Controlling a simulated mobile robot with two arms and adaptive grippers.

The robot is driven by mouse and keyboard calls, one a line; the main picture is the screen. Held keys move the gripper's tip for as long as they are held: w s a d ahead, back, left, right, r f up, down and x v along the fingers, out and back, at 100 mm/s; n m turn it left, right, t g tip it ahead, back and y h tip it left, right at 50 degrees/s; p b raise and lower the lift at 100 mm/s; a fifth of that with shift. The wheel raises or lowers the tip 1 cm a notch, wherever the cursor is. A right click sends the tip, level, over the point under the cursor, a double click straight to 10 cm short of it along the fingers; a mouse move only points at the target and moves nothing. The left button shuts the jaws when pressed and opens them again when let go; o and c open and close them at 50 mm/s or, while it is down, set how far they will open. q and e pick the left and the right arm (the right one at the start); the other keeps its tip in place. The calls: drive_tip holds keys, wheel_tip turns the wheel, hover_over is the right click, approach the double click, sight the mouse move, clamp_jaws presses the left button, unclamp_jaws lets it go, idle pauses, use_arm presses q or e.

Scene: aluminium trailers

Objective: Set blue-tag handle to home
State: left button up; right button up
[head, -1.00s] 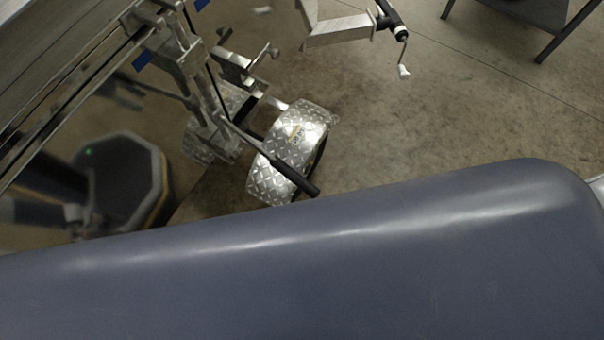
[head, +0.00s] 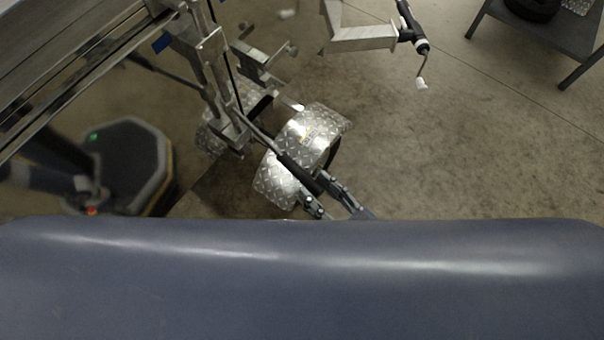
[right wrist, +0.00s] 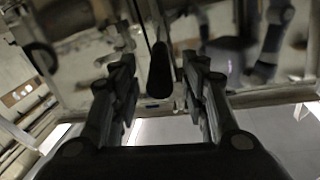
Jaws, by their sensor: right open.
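The handle (head: 296,167) is a long lever with a black grip, running down from the trailer frame across a diamond-plate fender. A blue tag (head: 161,43) is on the trailer frame above it. My right gripper (head: 315,190) is at the lower end of the grip, its two fingers apart and pointing up along the handle. In the right wrist view the black grip (right wrist: 160,72) shows between the open fingers (right wrist: 158,64), apparently with gaps on both sides. Whether any finger touches it cannot be told. My left gripper is not in view.
The diamond-plate fender (head: 275,185) lies right behind the handle. A trailer jack with a crank (head: 420,75) is at the upper right. A dark table (head: 545,35) stands at the far right. The concrete floor (head: 470,150) between is clear.

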sight(302, 175)
drive_tip(key=b+x, duration=0.1)
drive_tip(key=x, duration=0.4)
drive_tip(key=shift+w+a, duration=0.2)
drive_tip(key=shift+w, duration=0.05)
clamp_jaws()
